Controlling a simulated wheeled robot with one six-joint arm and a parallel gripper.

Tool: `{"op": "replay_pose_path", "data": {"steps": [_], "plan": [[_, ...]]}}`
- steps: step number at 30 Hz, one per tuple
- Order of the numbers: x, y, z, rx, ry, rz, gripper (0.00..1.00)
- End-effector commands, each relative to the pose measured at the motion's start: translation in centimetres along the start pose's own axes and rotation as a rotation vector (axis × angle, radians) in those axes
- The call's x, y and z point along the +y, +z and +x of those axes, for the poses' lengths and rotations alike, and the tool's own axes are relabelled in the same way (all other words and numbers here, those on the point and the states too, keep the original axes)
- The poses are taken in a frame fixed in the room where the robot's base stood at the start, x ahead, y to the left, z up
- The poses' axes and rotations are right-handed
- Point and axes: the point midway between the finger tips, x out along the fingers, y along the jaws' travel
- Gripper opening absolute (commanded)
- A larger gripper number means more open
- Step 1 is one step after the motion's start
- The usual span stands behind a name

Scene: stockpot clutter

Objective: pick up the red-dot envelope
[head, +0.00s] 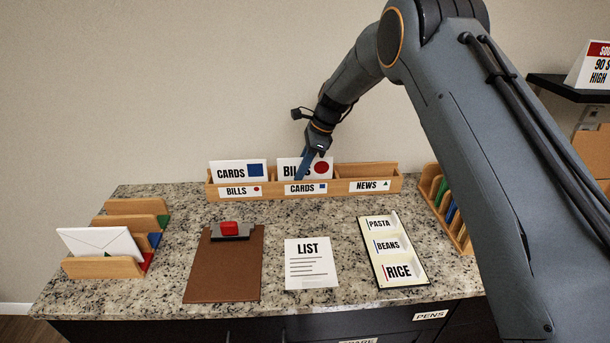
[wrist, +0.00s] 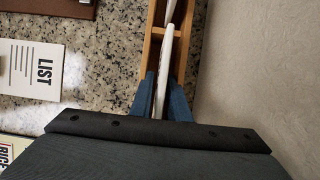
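The red-dot envelope (head: 291,168) is white, marked BILLS with a red dot. It stands upright in the middle compartment, labelled CARDS, of the wooden sorter (head: 336,186) at the back of the counter. My gripper (head: 301,174) is over this envelope, its blue fingers reaching down in front of part of the lettering. In the wrist view the two fingers (wrist: 161,82) stand one on each side of the envelope's white edge (wrist: 163,55). I cannot tell whether they press on it. The envelope's lower part is hidden by the sorter's front.
A blue-square CARDS envelope (head: 232,172) stands in the left compartment, labelled BILLS. The NEWS compartment (head: 369,186) looks empty. In front lie a clipboard (head: 222,270), a LIST sheet (head: 310,277) and a label tray (head: 392,250). A stepped rack (head: 105,268) with a plain envelope stands left.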

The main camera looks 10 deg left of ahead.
Motion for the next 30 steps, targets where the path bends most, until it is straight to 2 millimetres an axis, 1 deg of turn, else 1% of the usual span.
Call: {"op": "replay_pose_path", "data": {"steps": [12, 15, 25, 29, 30], "plan": [[0.0, -0.1, 0.2, 0.0, 0.0, 0.0, 0.16], [0.0, -0.1, 0.2, 0.0, 0.0, 0.0, 0.0], [0.0, 0.0, 0.1, 0.0, 0.0, 0.0, 0.0], [-0.1, 0.4, -0.8, 0.0, -0.003, -0.001, 0.0], [-0.2, 0.6, -1.4, -0.001, -0.005, -0.001, 0.0]]}}
